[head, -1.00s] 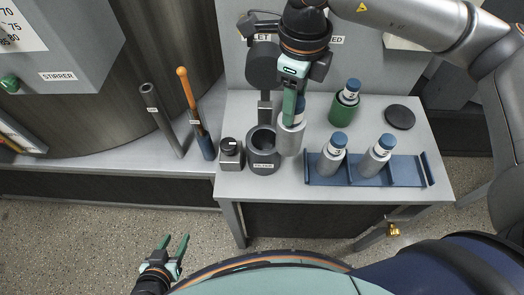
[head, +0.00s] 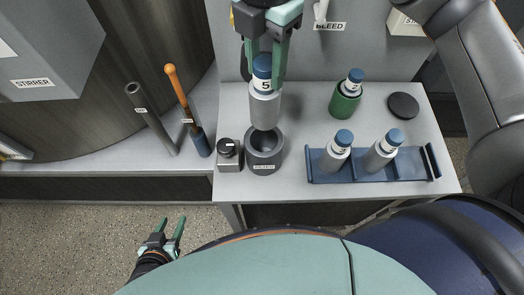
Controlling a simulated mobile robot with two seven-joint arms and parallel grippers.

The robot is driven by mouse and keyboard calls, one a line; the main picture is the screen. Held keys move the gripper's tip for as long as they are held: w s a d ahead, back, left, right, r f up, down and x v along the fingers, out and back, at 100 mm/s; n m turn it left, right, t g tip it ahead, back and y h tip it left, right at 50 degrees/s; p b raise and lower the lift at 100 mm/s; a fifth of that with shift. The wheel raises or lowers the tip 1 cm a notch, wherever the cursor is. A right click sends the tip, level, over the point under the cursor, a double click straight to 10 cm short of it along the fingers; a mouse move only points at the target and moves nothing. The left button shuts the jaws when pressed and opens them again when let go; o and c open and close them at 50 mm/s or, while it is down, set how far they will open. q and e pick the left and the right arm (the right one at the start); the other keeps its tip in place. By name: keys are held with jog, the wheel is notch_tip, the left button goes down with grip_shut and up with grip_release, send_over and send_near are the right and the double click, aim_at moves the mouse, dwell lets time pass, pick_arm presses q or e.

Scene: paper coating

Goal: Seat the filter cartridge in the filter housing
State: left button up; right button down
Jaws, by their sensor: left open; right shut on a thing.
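My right gripper (head: 266,57) is shut on a grey filter cartridge (head: 264,105) with a blue cap and a white band marked 5. It holds the cartridge upright over the filter housing (head: 264,161), a dark grey open cup on the bench. The cartridge's lower end overlaps the far part of the housing's mouth in the picture; I cannot tell whether it has entered. My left gripper (head: 173,228) is open and empty, low over the floor in front of the bench.
A blue tray (head: 405,176) holds two capped cartridges. A green cup (head: 345,105) holds another, beside a black disc (head: 403,105). A small black-topped block (head: 229,155) stands left of the housing. A grey tube (head: 150,118) and an orange-handled tool (head: 186,105) lean further left.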

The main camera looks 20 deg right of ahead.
aim_at(264, 117)
jog(key=shift+m, duration=0.3)
notch_tip(264, 117, down, 13)
jog(key=shift+f+b, duration=0.2)
jog(key=shift+b, duration=0.2)
jog(key=shift+f, duration=2.4)
jog(key=shift+c, duration=2)
grip_release()
